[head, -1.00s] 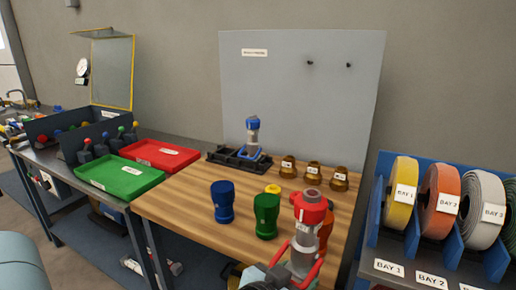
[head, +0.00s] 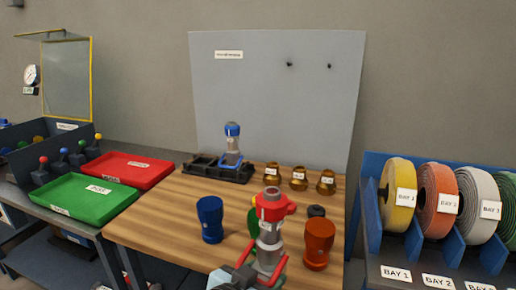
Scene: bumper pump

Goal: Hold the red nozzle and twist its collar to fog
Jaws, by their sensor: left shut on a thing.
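The red nozzle (head: 269,232) stands upright in front of the wooden table, with a red head on top, a grey body and red handle arms low down. My left gripper (head: 248,278) shows at the bottom edge, shut on the nozzle near its lower end; its fingertips are partly hidden. The collar (head: 273,208) is at the nozzle's top, and nothing touches it. I cannot read its setting. My right gripper is not in view.
A blue piece (head: 210,220), a partly hidden green piece (head: 253,218) and an orange-red piece (head: 319,245) stand close around the nozzle. Behind are brass fittings (head: 299,180) and a blue nozzle (head: 232,145) in a black rack (head: 205,168). Hose bays (head: 435,215) stand right.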

